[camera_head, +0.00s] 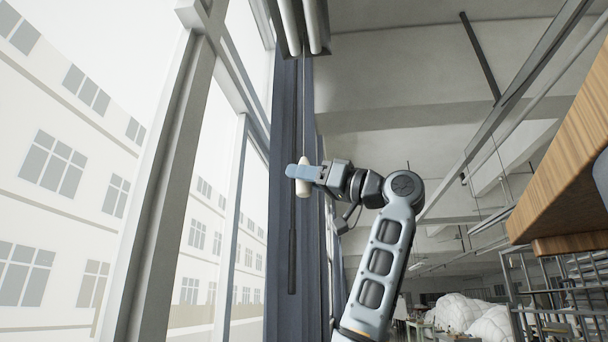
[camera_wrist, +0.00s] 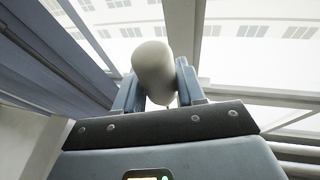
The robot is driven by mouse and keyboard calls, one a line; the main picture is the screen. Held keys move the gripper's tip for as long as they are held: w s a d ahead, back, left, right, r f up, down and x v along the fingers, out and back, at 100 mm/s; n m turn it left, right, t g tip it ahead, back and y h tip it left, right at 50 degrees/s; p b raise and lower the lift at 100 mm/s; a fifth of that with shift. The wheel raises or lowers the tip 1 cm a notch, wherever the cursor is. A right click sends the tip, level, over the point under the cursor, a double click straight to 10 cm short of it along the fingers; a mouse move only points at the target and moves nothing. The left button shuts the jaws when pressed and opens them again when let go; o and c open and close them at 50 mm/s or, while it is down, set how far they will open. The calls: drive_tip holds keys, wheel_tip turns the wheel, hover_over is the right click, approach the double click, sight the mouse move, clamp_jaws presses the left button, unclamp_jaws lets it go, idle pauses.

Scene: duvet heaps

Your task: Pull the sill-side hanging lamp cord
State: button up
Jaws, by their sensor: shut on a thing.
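The lamp cord (camera_head: 304,110) is a thin line that hangs from a lamp with pale tubes (camera_head: 302,25) at the top, in front of the dark curtain. A cream-coloured pull knob (camera_head: 303,188) is at its lower end. My gripper (camera_head: 303,173) is shut on this knob, near the window. In the wrist view the knob (camera_wrist: 153,72) sits between the two blue-grey fingers, with its rounded end showing. The fingers hide part of the knob in the head view.
Tall windows (camera_head: 225,170) with grey frames stand to the left. A dark blue curtain (camera_head: 281,200) hangs just behind my gripper, with a dark rod (camera_head: 292,240) in front of it. A wooden board (camera_head: 565,150) juts in at the right. White heaps (camera_head: 470,315) lie far off at lower right.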

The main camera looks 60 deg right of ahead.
drive_tip(key=shift+f+b, duration=0.35)
drive_tip(key=shift+f, duration=0.25)
drive_tip(key=shift+r+p, duration=1.15)
drive_tip(key=shift+r, duration=0.45)
drive_tip(key=o, duration=1)
drive_tip(key=b+v, duration=0.3)
drive_tip(key=v, duration=0.5)
